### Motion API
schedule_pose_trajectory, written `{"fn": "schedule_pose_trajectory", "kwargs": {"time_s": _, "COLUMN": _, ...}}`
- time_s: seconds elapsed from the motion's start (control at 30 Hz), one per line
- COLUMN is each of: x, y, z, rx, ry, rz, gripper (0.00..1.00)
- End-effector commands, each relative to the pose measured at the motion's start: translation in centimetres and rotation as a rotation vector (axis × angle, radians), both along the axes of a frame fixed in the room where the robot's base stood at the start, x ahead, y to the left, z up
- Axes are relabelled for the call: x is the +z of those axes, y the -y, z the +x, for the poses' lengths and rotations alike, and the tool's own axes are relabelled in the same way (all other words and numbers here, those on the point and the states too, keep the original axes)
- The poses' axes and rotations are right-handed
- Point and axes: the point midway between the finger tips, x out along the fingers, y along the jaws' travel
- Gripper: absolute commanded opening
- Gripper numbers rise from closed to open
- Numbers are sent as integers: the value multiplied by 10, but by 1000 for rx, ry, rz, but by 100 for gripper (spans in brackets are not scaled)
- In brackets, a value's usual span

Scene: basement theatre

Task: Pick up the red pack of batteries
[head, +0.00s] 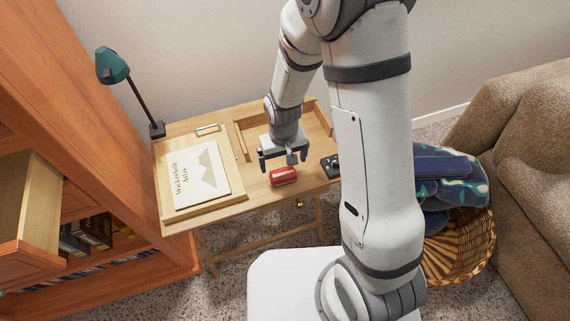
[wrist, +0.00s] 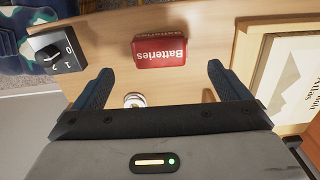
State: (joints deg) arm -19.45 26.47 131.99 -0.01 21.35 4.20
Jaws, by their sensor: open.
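The red pack of batteries (head: 284,176) lies on the small wooden desk (head: 240,201), near its front edge. In the wrist view the pack (wrist: 159,52) shows its white "Batteries" lettering, upside down, beyond and between my fingertips. My gripper (head: 279,161) is above the desk, just behind the pack in the head view. In the wrist view my gripper (wrist: 160,77) is open, with nothing between its fingers. I cannot tell its exact height above the desk.
A Wickerholt Atlas (head: 196,177) lies left of the pack. A black dial box (wrist: 54,52) sits to the other side, partly hidden by my arm in the head view. A teal lamp (head: 113,66) stands at the desk's left. A small round knob (wrist: 134,100) shows near one finger.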

Motion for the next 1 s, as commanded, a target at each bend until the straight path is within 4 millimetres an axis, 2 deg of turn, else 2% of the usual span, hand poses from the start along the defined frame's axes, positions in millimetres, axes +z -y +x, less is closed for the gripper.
{"fn": "schedule_pose_trajectory", "kwargs": {"time_s": 0.37, "x": -36, "y": 2, "z": 1, "rx": -8, "ry": -6, "rz": -2, "gripper": 95}}
{"fn": "schedule_pose_trajectory", "kwargs": {"time_s": 0.7, "x": -77, "y": 4, "z": 3, "rx": -12, "ry": -6, "rz": -2, "gripper": 95}}
{"fn": "schedule_pose_trajectory", "kwargs": {"time_s": 1.0, "x": -81, "y": 4, "z": 4, "rx": -13, "ry": -3, "rz": -1, "gripper": 95}}
